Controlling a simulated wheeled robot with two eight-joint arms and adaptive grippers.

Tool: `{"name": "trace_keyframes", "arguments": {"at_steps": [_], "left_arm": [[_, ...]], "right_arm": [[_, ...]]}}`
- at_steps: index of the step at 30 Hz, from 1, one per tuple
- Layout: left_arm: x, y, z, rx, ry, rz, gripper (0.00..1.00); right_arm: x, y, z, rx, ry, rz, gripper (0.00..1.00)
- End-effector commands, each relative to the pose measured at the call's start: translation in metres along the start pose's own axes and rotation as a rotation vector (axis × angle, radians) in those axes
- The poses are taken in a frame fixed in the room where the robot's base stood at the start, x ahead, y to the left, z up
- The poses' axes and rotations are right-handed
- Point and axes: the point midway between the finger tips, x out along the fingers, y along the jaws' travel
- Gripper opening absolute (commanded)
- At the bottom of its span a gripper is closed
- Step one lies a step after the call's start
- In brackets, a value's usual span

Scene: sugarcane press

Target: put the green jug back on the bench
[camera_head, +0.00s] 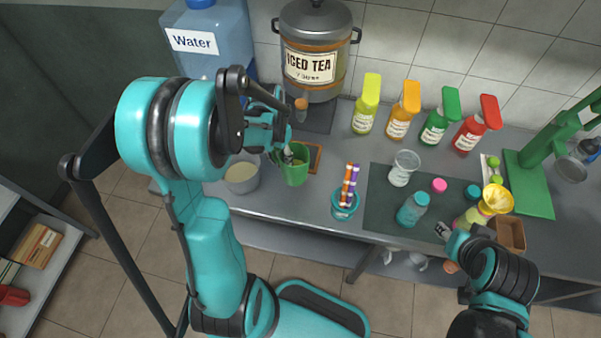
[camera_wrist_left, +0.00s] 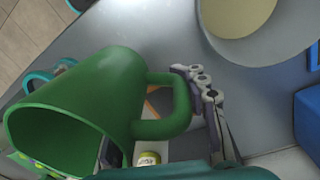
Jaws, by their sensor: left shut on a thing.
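The green jug (camera_head: 296,173) is at the left part of the grey bench (camera_head: 285,205), in front of the iced tea dispenser. In the left wrist view the jug (camera_wrist_left: 90,95) is large, with its open mouth towards the lower left. My left gripper (camera_head: 287,156) is shut on its handle (camera_wrist_left: 178,105). I cannot tell whether the jug's base touches the bench. My right gripper (camera_head: 445,232) is by the bench's front edge at the right, near a bottle with a yellow funnel (camera_head: 497,198); its fingers are too small to read.
The iced tea dispenser (camera_head: 312,40) and water container (camera_head: 212,45) stand behind. Several colored bottles line the wall. A dark mat (camera_head: 385,215) holds a glass and a teal shaker.

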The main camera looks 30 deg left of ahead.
Motion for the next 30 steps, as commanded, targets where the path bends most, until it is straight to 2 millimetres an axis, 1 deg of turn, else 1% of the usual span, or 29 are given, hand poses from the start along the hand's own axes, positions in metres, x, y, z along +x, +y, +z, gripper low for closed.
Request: {"name": "trace_keyframes", "arguments": {"at_steps": [2, 9, 12, 17, 22, 24, 30], "left_arm": [[0.004, -0.005, 0.003, 0.001, 0.000, 0.001, 0.00], [0.049, -0.010, 0.004, 0.004, 0.000, 0.001, 0.00], [0.059, -0.010, 0.004, 0.004, 0.000, 0.001, 0.00], [0.069, -0.011, 0.004, 0.004, 0.000, 0.001, 0.00], [0.094, -0.013, 0.004, 0.004, 0.000, 0.001, 0.00], [0.099, -0.013, 0.004, 0.004, 0.000, 0.001, 0.00], [0.097, -0.013, 0.004, 0.004, -0.001, 0.001, 0.00]], "right_arm": [[0.001, 0.000, 0.001, 0.000, 0.000, 0.000, 0.40], [0.015, 0.000, 0.012, 0.000, -0.001, 0.000, 0.40], [0.018, 0.000, 0.013, 0.000, -0.001, 0.000, 0.40], [0.020, 0.000, 0.015, 0.000, -0.001, 0.000, 0.40], [0.028, 0.000, 0.021, 0.000, 0.000, 0.000, 0.40], [0.029, 0.000, 0.021, 0.000, -0.001, 0.000, 0.40], [0.028, 0.000, 0.020, 0.000, 0.000, 0.000, 0.40]]}}
